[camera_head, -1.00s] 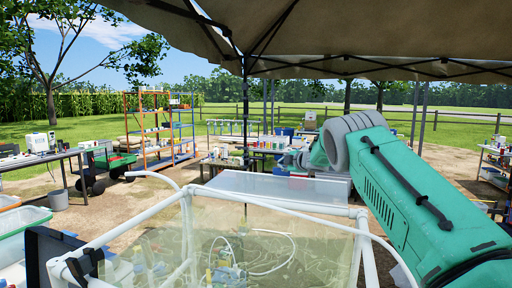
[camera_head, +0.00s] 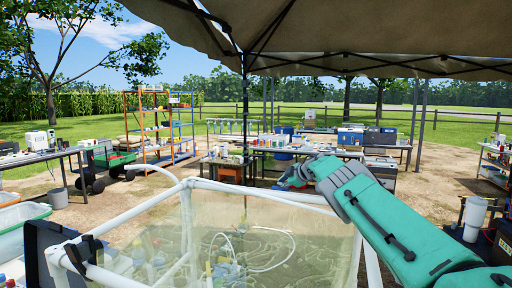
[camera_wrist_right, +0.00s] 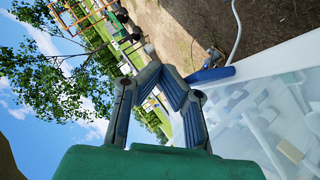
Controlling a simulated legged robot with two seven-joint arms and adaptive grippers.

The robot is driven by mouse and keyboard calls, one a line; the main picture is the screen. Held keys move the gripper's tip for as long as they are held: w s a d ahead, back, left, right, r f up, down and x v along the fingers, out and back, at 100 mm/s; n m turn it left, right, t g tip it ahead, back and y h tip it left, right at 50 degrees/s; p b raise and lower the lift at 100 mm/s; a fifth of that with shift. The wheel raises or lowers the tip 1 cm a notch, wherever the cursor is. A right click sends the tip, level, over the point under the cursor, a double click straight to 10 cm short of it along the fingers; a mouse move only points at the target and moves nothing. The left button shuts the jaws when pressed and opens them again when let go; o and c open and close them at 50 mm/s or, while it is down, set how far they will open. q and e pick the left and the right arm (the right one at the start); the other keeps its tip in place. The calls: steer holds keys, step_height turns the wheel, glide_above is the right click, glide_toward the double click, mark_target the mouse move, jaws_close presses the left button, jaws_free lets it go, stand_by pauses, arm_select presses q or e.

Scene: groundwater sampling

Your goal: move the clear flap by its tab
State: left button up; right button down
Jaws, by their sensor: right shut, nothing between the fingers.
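The clear flap is the pale see-through sheet (camera_wrist_right: 262,112) at the right of the right wrist view. A blue tab (camera_wrist_right: 210,74) sits at its upper edge. My right gripper (camera_wrist_right: 163,70) is shut and empty, its fingertips together just left of the tab; I cannot tell whether a finger touches it. In the head view the right gripper (camera_head: 287,183) is small, beyond the far rail of the white pipe frame (camera_head: 263,192). Clear sheeting (camera_head: 275,240) spans the frame, with a pale hose and small items behind it. The tab is not distinguishable there. My left gripper is not in view.
A black panel (camera_head: 42,250) stands at the lower left, by the frame. Beyond lie tables with boxes (camera_head: 350,137), an orange and blue shelf rack (camera_head: 158,130) and a side table (camera_head: 40,157).

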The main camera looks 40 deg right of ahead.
steer(key=shift+w+d+f, duration=0.1)
steer(key=shift+d+f, duration=0.05)
steer(key=shift+f, duration=0.35)
steer(key=shift+a+r, duration=0.15)
steer(key=shift+a, duration=0.15)
steer(key=shift+d, duration=0.15)
steer(key=s+r+p, duration=0.1)
steer(key=s+r, duration=0.1)
steer(key=r, duration=0.1)
steer(key=shift+s, duration=0.15)
steer(key=d+v, duration=0.1)
steer(key=v, duration=0.8)
steer(key=shift+a, duration=0.45)
